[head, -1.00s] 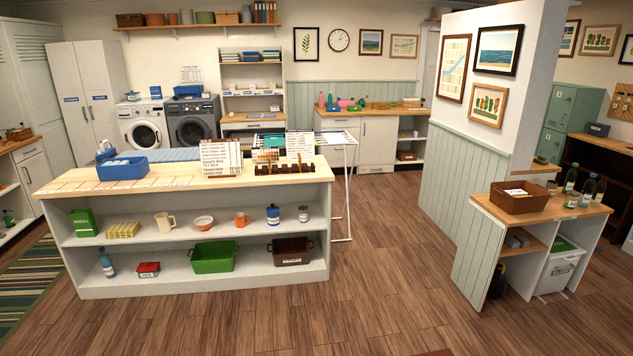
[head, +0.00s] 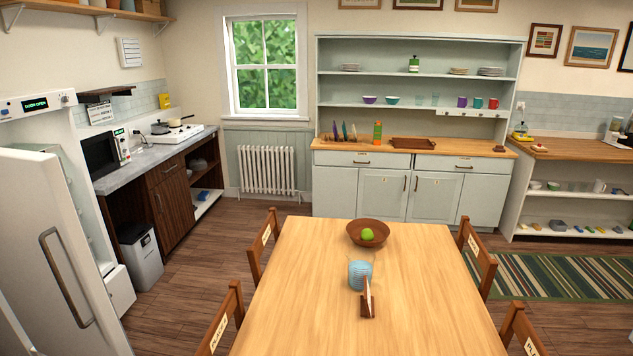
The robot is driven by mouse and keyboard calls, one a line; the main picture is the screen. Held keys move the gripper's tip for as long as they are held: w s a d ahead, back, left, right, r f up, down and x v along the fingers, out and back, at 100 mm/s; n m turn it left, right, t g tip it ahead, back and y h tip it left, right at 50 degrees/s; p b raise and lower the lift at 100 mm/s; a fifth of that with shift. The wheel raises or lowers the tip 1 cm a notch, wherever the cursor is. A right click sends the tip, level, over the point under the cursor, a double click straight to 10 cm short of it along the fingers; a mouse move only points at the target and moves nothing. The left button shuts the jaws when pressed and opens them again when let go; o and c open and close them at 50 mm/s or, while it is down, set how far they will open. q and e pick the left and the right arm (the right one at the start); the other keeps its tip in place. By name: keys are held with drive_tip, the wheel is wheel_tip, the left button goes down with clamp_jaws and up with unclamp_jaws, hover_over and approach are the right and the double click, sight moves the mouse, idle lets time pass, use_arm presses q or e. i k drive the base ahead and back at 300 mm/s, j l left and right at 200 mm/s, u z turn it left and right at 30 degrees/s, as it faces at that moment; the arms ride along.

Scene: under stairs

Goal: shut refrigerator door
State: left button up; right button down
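The white refrigerator (head: 36,104) stands at the left edge of the head view. Its white door (head: 38,205) is swung open toward me, with a long grey vertical handle (head: 66,275) on its face. Part of the shelved inside shows behind the door's far edge, and the rest is hidden by the door. A small display on the top panel is lit, and its text seems to read "DOOR OPEN". Neither of my grippers is in view.
A wooden table (head: 290,300) with chairs (head: 225,318) fills the front middle. A wooden bowl (head: 368,232) and a blue cup (head: 360,274) stand on it. A grey bin (head: 140,257) stands beyond the refrigerator. Bare floor (head: 190,285) lies between refrigerator and table.

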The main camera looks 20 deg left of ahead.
sight(51, 280)
drive_tip(key=j+u, duration=0.2)
drive_tip(key=u, duration=2.2)
drive_tip(key=i+j, duration=0.15)
drive_tip(key=j, duration=0.2)
drive_tip(key=i+j, duration=0.15)
drive_tip(key=j, duration=0.15)
drive_tip(key=i+j, duration=0.2)
drive_tip(key=j, duration=0.15)
drive_tip(key=i+j+z, duration=0.1)
drive_tip(key=j, duration=0.25)
